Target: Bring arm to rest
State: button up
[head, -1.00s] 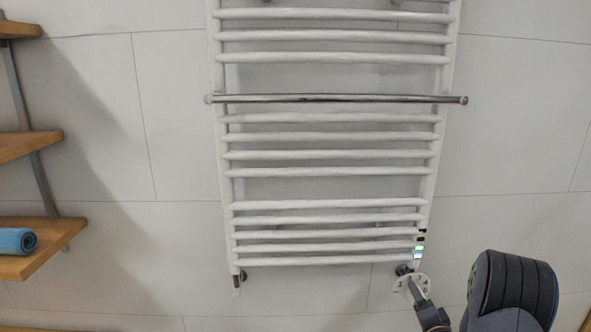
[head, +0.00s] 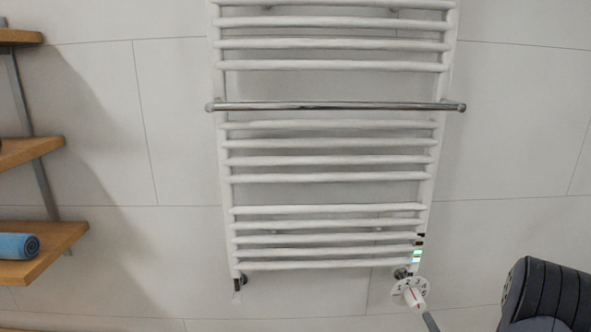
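My dark, ribbed arm link (head: 548,295) shows at the lower right corner, cut off by the frame edge. A thin grey tip (head: 431,322), which looks like the end of my gripper, pokes up at the bottom edge just below the radiator's dial. Too little of it shows to tell whether it is open or shut, or whether it touches the knob. The rest of the gripper is out of frame.
A white towel radiator (head: 330,161) with a chrome bar (head: 335,106) hangs on the tiled wall. A numbered dial with a white knob (head: 415,298) sits at its lower right. Wooden shelves (head: 60,240) at left hold a rolled blue mat (head: 18,246).

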aim_at(419, 309)
jog(key=shift+n, duration=0.3)
jog(key=w, duration=0.3)
jog(key=w+b, duration=0.1)
jog(key=w, duration=0.6)
jog(key=shift+a+f, duration=0.1)
jog(key=shift+a, duration=0.2)
jog(key=n, duration=0.4)
jog(key=shift+s+b, duration=0.1)
jog(key=shift+b, duration=0.25)
jog(key=n, duration=0.3)
jog(key=shift+n, duration=0.4)
jog(key=n, duration=0.4)
jog(key=shift+p, duration=0.4)
jog(key=n+p, duration=0.1)
jog(key=n, duration=0.2)
jog(key=shift+n, duration=0.3)
jog(key=s, duration=0.6)
jog(key=shift+d+p, duration=0.1)
jog(key=shift+p, duration=0.3)
jog(key=shift+r, duration=0.2)
